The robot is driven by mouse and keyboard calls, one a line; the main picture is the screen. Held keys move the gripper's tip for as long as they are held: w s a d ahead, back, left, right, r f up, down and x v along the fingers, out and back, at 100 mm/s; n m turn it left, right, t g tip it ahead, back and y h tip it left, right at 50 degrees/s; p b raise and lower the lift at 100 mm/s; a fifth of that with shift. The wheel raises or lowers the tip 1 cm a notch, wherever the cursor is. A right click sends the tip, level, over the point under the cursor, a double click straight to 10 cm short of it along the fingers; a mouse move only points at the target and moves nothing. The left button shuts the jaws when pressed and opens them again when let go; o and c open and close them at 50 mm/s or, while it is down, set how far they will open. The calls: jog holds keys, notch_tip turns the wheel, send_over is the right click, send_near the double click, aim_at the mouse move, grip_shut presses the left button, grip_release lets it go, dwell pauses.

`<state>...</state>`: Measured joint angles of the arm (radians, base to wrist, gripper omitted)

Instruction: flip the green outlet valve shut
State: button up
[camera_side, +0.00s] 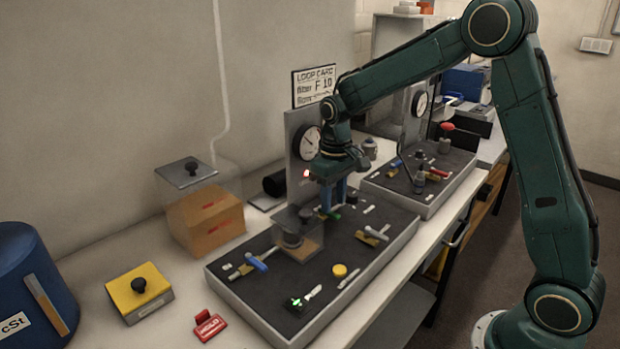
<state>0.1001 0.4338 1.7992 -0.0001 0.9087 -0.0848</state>
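A valve with a small green handle (334,215) sits on the dark top of the bench panel (350,258), close to the upright plate with the gauge. My gripper (332,207) points down with its blue fingers right over this valve. The fingers partly hide it, and I cannot tell whether they touch the handle. The gap between the fingertips is too small here to judge. The handle's angle to its pipe is also unclear.
A yellow button (340,270) and a green-lit switch (298,303) lie toward the front. A second similar panel (425,183) stands behind.

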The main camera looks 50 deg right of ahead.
aim_at(335, 215)
notch_tip(335, 215, up, 11)
jog(key=shift+r, duration=0.2)
dwell(0.3)
jog(key=s+a+r+t, duration=0.1)
jog(key=s+r, duration=0.2)
jog(key=s, duration=0.3)
jog(key=s+a+r+t, duration=0.2)
jog(key=s, duration=0.4)
jog(key=s+a+f+t, duration=0.1)
jog(key=s+f+t, duration=0.1)
jog(key=s, duration=1.2)
jog(key=shift+s+a+f+t, duration=0.25)
jog(key=shift+f+t, duration=0.05)
jog(key=shift+f, duration=0.25)
jog(key=shift+c, duration=0.2)
